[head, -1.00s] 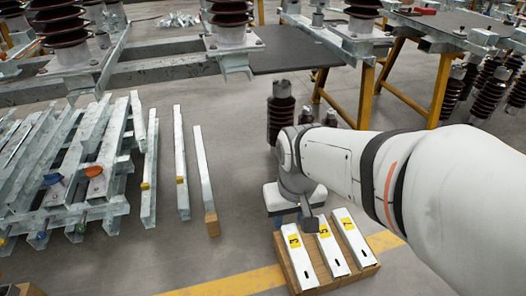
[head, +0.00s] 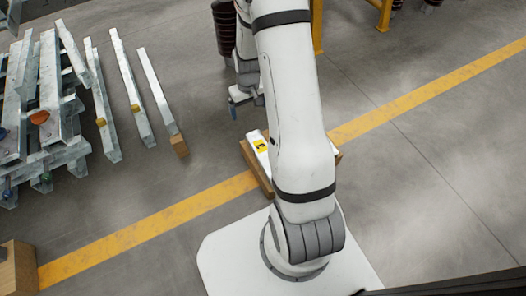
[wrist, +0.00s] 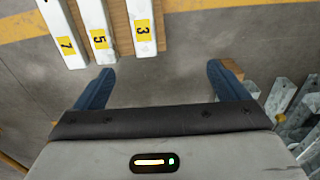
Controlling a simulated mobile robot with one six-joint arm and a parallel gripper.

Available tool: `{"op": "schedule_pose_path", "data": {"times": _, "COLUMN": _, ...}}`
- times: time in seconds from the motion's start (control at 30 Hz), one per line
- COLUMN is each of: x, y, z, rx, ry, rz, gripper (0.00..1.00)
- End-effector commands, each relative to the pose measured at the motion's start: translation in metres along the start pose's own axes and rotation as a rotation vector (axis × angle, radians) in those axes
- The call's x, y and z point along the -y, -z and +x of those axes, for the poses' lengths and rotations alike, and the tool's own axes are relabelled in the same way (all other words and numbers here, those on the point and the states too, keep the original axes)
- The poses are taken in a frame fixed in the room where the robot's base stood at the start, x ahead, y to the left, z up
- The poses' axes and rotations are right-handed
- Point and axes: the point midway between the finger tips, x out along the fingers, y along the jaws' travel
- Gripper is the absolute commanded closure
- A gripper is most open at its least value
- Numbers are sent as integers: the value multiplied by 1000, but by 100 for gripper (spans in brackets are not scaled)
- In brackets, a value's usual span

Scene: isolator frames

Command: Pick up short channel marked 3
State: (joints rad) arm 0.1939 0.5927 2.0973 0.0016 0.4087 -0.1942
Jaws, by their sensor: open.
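The short channel marked 3 (wrist: 143,28) is a white bar with a yellow label. In the wrist view it lies at the top, to the right of the channels marked 5 (wrist: 99,22) and 7 (wrist: 65,32).
The channels rest on a wooden board (wrist: 119,35). Long galvanized bars (head: 131,88) and a stacked steel pallet (head: 40,110) lie to the left in the head view. A yellow floor line (head: 150,232) crosses the grey floor. Yellow trestle legs stand at the top.

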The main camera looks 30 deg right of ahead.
Motion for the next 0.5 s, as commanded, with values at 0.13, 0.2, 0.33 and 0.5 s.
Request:
{"op": "schedule_pose_path", "data": {"times": 0.13, "x": -20, "y": 6, "z": 76, "rx": 22, "ry": 3, "rz": 4, "gripper": 6}}
{"op": "schedule_pose_path", "data": {"times": 0.2, "x": -28, "y": 6, "z": 112, "rx": 26, "ry": 4, "rz": 5, "gripper": 6}}
{"op": "schedule_pose_path", "data": {"times": 0.33, "x": -41, "y": -3, "z": 175, "rx": 35, "ry": 6, "rz": 5, "gripper": 6}}
{"op": "schedule_pose_path", "data": {"times": 0.5, "x": -51, "y": -19, "z": 237, "rx": 41, "ry": 7, "rz": 5, "gripper": 6}}
